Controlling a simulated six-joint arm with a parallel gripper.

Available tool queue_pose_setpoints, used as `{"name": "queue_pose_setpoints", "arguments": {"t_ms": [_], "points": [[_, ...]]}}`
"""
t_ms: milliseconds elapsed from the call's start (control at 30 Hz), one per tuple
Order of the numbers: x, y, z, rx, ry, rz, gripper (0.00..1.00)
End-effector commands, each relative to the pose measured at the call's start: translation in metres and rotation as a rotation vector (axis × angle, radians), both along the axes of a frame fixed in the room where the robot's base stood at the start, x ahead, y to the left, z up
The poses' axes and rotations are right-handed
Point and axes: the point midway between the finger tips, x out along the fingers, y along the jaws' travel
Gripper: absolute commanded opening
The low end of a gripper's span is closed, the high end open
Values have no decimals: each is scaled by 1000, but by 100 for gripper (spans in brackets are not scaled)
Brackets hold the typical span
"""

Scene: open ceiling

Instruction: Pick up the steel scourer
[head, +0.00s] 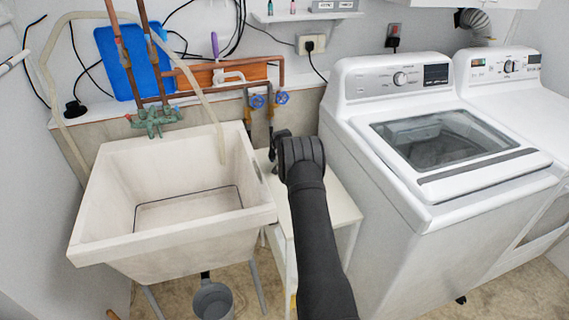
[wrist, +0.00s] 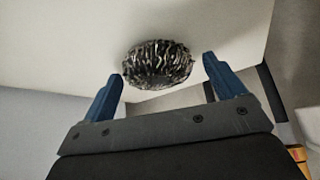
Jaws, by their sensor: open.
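In the wrist view the steel scourer (wrist: 157,65) is a dark, shiny, coiled oval lump on a pale flat surface (wrist: 60,35). My gripper (wrist: 164,72) shows with two blue fingers spread apart. The scourer lies beyond and between the fingertips, and nothing is held. I cannot tell the exact distance from the fingertips to the scourer. In the head view my dark arm reaches over the small white table (head: 343,205) between sink and washer. The arm hides the gripper's fingers and the scourer there.
The beige utility sink (head: 120,240) stands left of the small table. The white washing machine (head: 365,130) stands close on the right. Pipes with blue valve handles (head: 282,98) are behind the table. A grey pot (head: 212,300) is on the floor under the sink.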

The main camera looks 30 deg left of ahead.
Motion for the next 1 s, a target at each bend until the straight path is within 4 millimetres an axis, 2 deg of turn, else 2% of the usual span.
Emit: {"name": "queue_pose_setpoints", "arguments": {"t_ms": [267, 500, 867, 1000], "points": [[1, 0, -1, 0, -1, 0, 88], [1, 1, -1, 1, -1, 1, 42], [1, 1, 0, 1, -1, 1, 42], [1, 1, 7, 2, -2, 1, 42]]}}
